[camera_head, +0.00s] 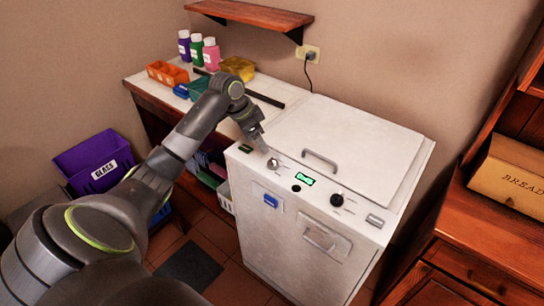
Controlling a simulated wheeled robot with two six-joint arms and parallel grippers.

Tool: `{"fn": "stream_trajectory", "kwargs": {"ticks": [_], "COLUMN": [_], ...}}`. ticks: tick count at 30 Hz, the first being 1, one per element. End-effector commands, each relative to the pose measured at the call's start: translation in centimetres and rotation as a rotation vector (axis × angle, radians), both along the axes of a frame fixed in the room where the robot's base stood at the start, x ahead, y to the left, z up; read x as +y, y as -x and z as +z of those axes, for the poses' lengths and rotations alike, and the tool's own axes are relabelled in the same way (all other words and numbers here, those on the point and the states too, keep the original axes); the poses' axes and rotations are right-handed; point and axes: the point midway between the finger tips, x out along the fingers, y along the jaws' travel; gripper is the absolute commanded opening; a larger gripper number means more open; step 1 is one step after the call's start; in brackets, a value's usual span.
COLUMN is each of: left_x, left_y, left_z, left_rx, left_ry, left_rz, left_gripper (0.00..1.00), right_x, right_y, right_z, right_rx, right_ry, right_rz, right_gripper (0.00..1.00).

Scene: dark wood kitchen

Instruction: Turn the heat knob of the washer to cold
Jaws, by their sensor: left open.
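The washer (300,228) is a white top-loading box with its lid shut. Its sloped front panel has a silver knob (273,163) at the left, a lit green display (304,180), a small black knob or button (296,188) below it and a larger black knob (337,200) to the right. The labels are too small to read, so I cannot tell which is the heat knob. My left gripper (265,149) is open, pointing down just above the silver knob; whether it touches is unclear. My right gripper is out of view.
A purple bin (93,160) stands left. A wooden cabinet (480,262) with a bread box (510,174) is close at the right.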

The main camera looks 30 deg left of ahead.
Motion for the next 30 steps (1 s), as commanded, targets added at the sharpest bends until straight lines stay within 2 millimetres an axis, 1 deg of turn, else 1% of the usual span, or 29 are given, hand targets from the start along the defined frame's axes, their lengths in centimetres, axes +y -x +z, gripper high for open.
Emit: {"fn": "stream_trajectory", "kwargs": {"ticks": [1, 6, 9, 13, 18, 27, 28, 30], "left_x": [-0.4, -1.2, -1.6, -1.9, -2.1, -2.2, -2.2, -2.2], "left_y": [-0.3, -1.5, -2.1, -2.7, -3.0, -3.1, -3.1, -3.1], "left_z": [-1.0, -4.5, -6.2, -7.9, -9.0, -9.2, -9.2, -9.2], "left_rx": [0.005, 0.004, 0.004, 0.001, 0.001, 0.0, 0.0, 0.0], "left_ry": [0.005, 0.004, 0.003, 0.002, 0.0, -0.001, -0.001, -0.001], "left_rz": [0.0, 0.001, 0.001, 0.001, 0.001, 0.0, 0.0, 0.0], "left_gripper": [0.55, 0.55, 0.55, 0.55, 0.55, 0.55, 0.54, 0.45], "right_x": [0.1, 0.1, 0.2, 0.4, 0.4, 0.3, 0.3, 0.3], "right_y": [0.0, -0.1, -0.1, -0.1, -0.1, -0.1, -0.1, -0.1], "right_z": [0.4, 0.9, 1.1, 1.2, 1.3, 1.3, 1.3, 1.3], "right_rx": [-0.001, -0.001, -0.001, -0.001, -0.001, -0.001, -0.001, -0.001], "right_ry": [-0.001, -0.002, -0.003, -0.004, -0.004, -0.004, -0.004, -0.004], "right_rz": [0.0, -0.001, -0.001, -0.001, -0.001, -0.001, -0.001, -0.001], "right_gripper": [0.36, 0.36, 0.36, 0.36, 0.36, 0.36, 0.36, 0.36]}}
